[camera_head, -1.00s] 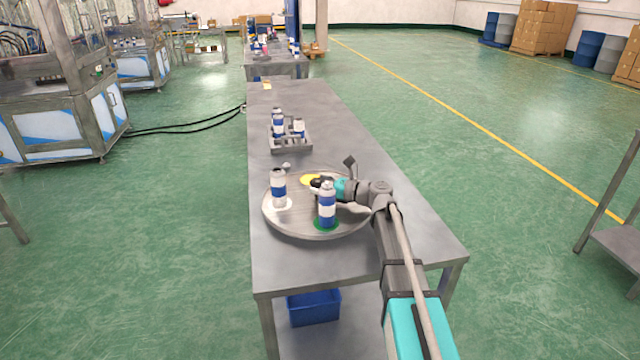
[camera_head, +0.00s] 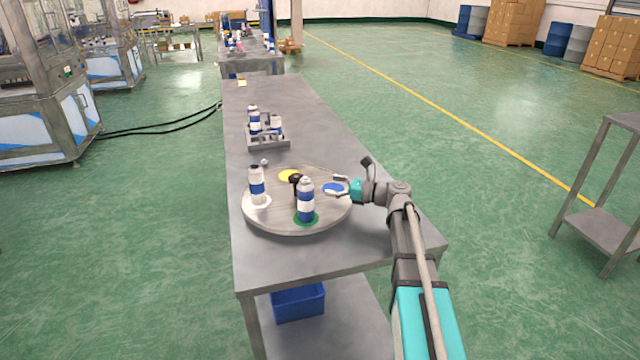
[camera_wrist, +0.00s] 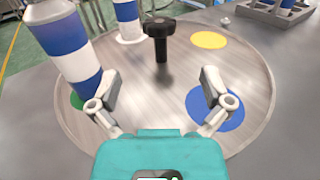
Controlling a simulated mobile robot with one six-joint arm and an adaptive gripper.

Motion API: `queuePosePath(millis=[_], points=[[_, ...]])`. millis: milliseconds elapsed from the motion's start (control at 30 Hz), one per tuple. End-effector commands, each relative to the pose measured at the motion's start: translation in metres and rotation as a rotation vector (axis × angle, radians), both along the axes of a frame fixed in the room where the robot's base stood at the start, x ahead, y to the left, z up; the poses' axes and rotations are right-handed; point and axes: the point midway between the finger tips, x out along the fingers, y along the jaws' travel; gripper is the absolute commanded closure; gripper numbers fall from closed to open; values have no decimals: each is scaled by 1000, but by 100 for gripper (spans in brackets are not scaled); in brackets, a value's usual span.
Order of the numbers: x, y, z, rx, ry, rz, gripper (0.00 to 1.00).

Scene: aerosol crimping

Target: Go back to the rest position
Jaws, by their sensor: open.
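My gripper (camera_head: 338,185) is open and empty, low over the right side of the round turntable (camera_head: 283,225). In the wrist view its two fingers (camera_wrist: 162,92) are spread, with nothing between them. A black knob on a post (camera_head: 295,183) stands at the turntable's centre, ahead of the fingers; it also shows in the wrist view (camera_wrist: 159,38). A blue and white can (camera_head: 306,201) stands on the green spot, close to the left finger in the wrist view (camera_wrist: 66,50). Another can (camera_head: 257,187) stands on the white spot. The blue spot (camera_head: 333,188) and yellow spot (camera_head: 289,175) are bare.
A grey rack (camera_head: 268,145) with several cans stands farther back on the metal table (camera_head: 300,130). A small grey piece (camera_head: 264,162) lies between rack and turntable. A blue bin (camera_head: 298,302) sits below. A grey side table (camera_head: 600,225) stands right; the floor between is clear.

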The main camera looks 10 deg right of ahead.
Motion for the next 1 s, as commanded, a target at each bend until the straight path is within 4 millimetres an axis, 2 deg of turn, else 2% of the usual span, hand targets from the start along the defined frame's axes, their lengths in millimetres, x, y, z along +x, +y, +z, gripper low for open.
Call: queuePosePath(millis=[200,667,867,1000], points=[[-5,-9,0,0,0,0,1],[-5,-9,4,0,0,0,1],[-4,-9,23,0,0,0,1],[-5,-9,46,0,0,0,1]])
